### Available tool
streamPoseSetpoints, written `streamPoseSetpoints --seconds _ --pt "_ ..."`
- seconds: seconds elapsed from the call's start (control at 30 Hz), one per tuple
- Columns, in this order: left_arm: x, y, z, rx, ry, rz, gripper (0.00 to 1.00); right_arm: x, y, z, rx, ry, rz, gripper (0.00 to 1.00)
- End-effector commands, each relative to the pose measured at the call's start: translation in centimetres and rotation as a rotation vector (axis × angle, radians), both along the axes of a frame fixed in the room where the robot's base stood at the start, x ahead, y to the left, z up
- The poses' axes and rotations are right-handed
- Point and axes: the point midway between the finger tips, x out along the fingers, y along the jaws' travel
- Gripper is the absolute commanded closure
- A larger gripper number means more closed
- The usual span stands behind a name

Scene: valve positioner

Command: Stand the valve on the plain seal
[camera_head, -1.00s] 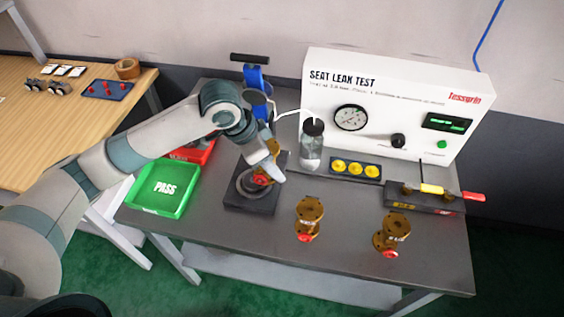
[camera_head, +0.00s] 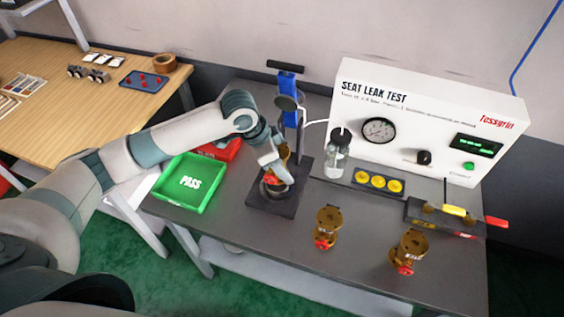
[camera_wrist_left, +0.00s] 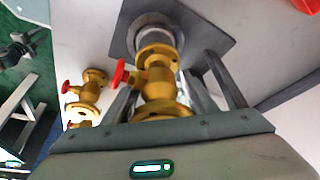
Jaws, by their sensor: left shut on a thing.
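My left gripper (camera_head: 275,160) is shut on a brass valve with a red knob and round flanges. The wrist view shows the valve (camera_wrist_left: 158,88) between the two fingers, its far flange close over a grey round seat (camera_wrist_left: 152,27). The seat is on the dark base plate (camera_head: 290,207) of the clamp stand in the head view. I cannot tell whether the flange touches the seat, and the seal face is mostly hidden by the valve. Two other brass valves, a middle one (camera_head: 327,228) and a right one (camera_head: 409,250), stand on the grey table. My right gripper is not in view.
The blue clamp (camera_head: 289,108) rises behind the base plate. A green PASS tray (camera_head: 168,190) and a red tray (camera_head: 222,150) lie left. A bottle (camera_head: 337,160), yellow caps (camera_head: 378,181) and the white test panel (camera_head: 400,100) stand right and behind.

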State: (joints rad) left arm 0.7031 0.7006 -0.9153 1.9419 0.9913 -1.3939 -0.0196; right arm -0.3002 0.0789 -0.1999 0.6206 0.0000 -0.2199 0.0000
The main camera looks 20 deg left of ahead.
Motion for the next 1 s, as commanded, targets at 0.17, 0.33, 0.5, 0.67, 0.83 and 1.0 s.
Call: streamPoseSetpoints --seconds 0.17,0.33,0.5,0.67,0.83,1.0 --pt "0.0 0.0 -1.6 0.000 0.000 0.000 1.00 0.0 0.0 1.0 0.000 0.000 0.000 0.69" --pt "0.0 0.0 -2.8 0.000 -0.003 0.000 1.00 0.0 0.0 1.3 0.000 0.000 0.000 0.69" --pt "0.1 0.0 -3.0 -0.001 -0.005 -0.001 1.00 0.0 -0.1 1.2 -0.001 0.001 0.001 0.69" --pt "0.1 0.0 -3.0 -0.001 -0.004 -0.001 1.00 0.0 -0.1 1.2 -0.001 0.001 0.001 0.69" --pt "-0.1 0.0 -3.4 0.001 0.000 -0.001 0.34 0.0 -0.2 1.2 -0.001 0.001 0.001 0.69" --pt "-0.1 0.0 -3.4 0.002 0.001 -0.001 0.29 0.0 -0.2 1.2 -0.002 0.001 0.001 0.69"
